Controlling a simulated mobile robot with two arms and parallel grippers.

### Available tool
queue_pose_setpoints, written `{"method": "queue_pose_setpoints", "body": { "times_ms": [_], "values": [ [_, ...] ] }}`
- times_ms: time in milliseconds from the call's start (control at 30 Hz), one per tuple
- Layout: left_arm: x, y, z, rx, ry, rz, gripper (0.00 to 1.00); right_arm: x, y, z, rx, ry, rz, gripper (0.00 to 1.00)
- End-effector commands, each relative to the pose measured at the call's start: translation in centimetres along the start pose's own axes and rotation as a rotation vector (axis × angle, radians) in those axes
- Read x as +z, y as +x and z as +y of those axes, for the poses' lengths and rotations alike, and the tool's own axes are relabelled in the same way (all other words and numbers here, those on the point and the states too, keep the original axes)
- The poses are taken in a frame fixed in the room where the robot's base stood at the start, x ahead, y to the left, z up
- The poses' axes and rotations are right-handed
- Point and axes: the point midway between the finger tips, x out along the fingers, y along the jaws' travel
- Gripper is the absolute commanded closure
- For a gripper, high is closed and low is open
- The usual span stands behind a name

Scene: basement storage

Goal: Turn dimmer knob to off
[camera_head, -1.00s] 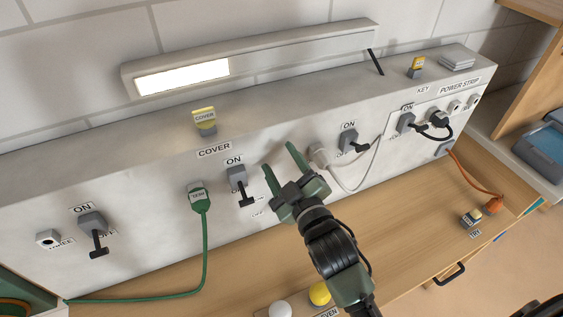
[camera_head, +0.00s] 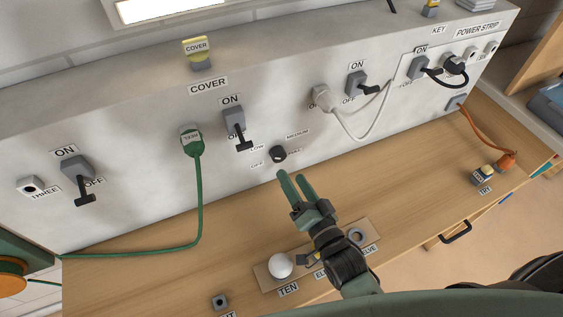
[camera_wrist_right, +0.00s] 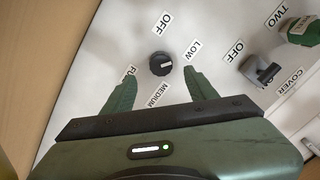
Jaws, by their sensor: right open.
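The dimmer knob (camera_head: 278,153) is a small round black knob on the white panel, ringed by labels OFF, LOW, MEDIUM and FULL. In the right wrist view the knob (camera_wrist_right: 161,64) shows a pale pointer line, which runs roughly toward the LOW label (camera_wrist_right: 196,50). The OFF label (camera_wrist_right: 163,23) lies above it there. My right gripper (camera_head: 290,175) is just below the knob in the head view. In the wrist view its green fingers (camera_wrist_right: 157,85) are open, one on either side of the knob and nearer the camera, with nothing between them. My left gripper is not in view.
A lever switch (camera_head: 235,124) is left of the knob, with a green plug (camera_head: 191,141) and cable beyond it. A white plug (camera_head: 322,98) with a looping cord is to the right. A bulb board (camera_head: 262,275) lies on the wooden bench (camera_head: 150,283) below.

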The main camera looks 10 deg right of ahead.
Motion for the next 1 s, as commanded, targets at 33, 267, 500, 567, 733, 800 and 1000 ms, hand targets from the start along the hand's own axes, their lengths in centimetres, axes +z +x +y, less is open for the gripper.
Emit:
{"method": "queue_pose_setpoints", "body": {
  "times_ms": [33, 267, 500, 567, 733, 800, 1000],
  "values": [
    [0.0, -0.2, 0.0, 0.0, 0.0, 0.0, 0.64, -0.2, 0.6, -0.1, -0.002, 0.002, 0.003, 0.42],
    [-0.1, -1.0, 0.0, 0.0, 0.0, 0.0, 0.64, -0.3, 4.4, -0.3, -0.001, 0.0, 0.002, 0.42],
    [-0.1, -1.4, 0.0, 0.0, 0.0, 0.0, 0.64, -0.2, 7.0, -0.2, -0.001, -0.002, 0.001, 0.42],
    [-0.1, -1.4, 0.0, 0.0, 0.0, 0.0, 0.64, -0.1, 7.3, -0.2, 0.0, -0.002, 0.0, 0.42],
    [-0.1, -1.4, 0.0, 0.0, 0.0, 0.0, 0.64, -0.1, 7.4, -0.1, 0.0, -0.002, 0.0, 0.42],
    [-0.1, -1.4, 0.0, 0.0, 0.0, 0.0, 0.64, -0.1, 7.4, -0.1, 0.0, -0.002, 0.0, 0.42],
    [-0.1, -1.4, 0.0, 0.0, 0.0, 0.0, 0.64, -0.1, 7.4, -0.1, 0.0, -0.003, 0.0, 0.9]
  ]
}}
